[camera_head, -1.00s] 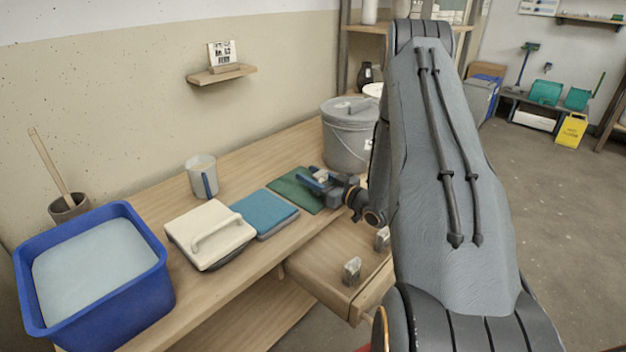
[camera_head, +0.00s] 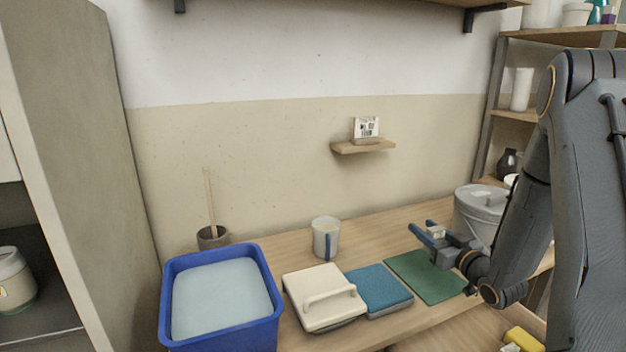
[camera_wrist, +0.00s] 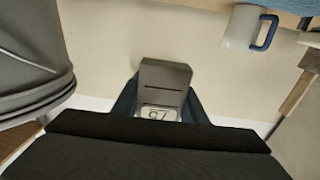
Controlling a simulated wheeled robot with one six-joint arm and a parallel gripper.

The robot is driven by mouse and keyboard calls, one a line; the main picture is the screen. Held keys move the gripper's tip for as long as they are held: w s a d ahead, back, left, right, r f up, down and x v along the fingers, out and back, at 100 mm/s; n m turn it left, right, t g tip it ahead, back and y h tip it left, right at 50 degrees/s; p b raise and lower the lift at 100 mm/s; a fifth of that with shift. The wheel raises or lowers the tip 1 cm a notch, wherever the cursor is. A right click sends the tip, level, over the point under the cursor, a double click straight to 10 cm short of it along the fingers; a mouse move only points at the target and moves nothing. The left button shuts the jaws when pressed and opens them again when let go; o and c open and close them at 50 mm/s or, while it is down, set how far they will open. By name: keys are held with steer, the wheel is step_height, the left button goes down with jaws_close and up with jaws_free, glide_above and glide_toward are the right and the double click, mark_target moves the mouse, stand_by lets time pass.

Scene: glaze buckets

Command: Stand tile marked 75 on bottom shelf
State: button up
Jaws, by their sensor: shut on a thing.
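A small wooden wall shelf (camera_head: 345,148) is fixed above the bench, left of my gripper. A white card with black lettering (camera_head: 366,128) stands on it. A longer shelf (camera_head: 440,2) shows at the top edge.
On the bench are a blue tub (camera_head: 262,325), a cream lidded box (camera_head: 305,315), a blue pad (camera_head: 378,287), the green mat (camera_head: 425,277) and a mug (camera_head: 326,238). A grey bucket (camera_head: 480,205) stands behind my arm. The wall before the small shelf is clear.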

steer(key=s+a+r+m+h+p, duration=0.1)
steer(key=s+a+r+h+p, duration=0.1)
steer(key=a, duration=0.6)
steer(key=s+a+r+m+h+p, duration=0.2)
steer(key=a+r+h+p, duration=0.1)
steer(key=a, duration=0.4)
steer(key=shift+a+r+t+p, duration=0.35)
steer(key=shift+t, duration=0.05)
